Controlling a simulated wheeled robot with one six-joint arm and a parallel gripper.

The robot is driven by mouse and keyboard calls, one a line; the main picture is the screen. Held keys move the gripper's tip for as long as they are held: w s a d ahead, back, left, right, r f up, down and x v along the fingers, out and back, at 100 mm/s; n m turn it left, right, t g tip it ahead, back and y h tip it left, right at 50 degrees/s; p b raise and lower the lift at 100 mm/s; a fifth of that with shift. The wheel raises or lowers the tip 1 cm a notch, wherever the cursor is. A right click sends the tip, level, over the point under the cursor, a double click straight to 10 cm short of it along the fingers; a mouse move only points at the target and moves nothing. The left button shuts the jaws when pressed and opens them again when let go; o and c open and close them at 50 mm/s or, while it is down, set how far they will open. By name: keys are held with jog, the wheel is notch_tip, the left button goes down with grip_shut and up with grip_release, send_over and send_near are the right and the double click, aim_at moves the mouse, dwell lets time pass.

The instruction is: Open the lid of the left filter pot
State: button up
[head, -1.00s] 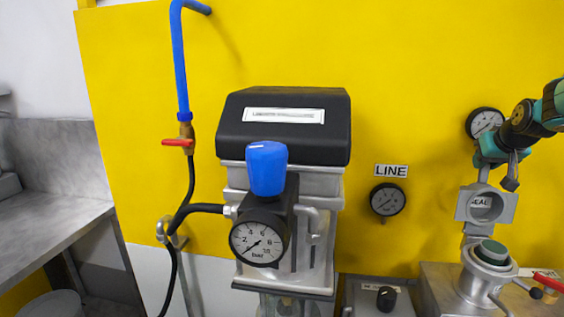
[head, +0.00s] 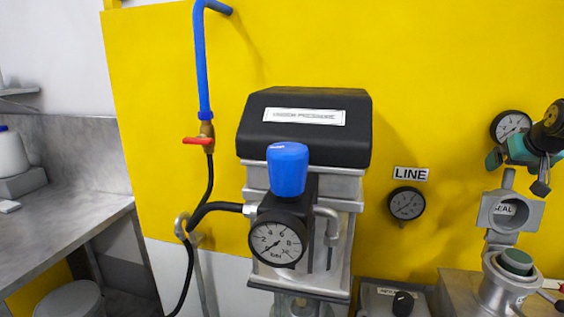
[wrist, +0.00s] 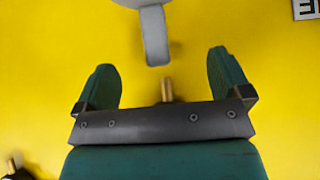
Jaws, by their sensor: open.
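A metal filter pot (head: 502,287) with a green inside stands at the right edge of the head view. Its grey lid (head: 488,217) stands raised on the hinge, upright above the pot's back, with a tab pointing up. My gripper (head: 516,172) is above the lid, its teal fingers spread on either side of the tab. In the wrist view my gripper (wrist: 163,78) is open and empty. The grey tab (wrist: 154,40) reaches down toward the gap between the fingers, apart from both. Whether a second pot stands further right is out of view.
A pressure gauge (head: 511,126) sits on the yellow wall (head: 440,80) close behind my gripper. The LINE gauge (head: 406,203) is left of the lid. A large black-topped unit (head: 305,125) with a blue knob (head: 287,168) stands mid-view. A grey bench (head: 60,230) is at left.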

jog(key=v, duration=0.6)
jog(key=shift+p, duration=0.45)
jog(key=s+a+f+n+g+y, duration=0.15)
jog(key=s+a, duration=0.25)
jog(key=a, duration=0.9)
jog(key=s+a+f+n+g+y, duration=0.1)
jog(key=s+a+n+y, duration=0.25)
jog(key=a, duration=0.85)
jog(key=s+a+f+n+g, duration=0.1)
jog(key=s+a, duration=0.3)
jog(key=s, duration=0.4)
jog(key=s+a+f+n+g+y, duration=0.1)
jog(key=s+a+f+n+g, duration=0.1)
jog(key=s+a, duration=0.3)
jog(key=s+a+f+n+g, duration=0.2)
jog(key=s+a, duration=0.3)
jog(key=s, duration=0.6)
jog(key=shift+a+f+g+b, duration=0.25)
jog(key=shift+f+g+b, duration=0.15)
jog(key=shift+f+g, duration=0.05)
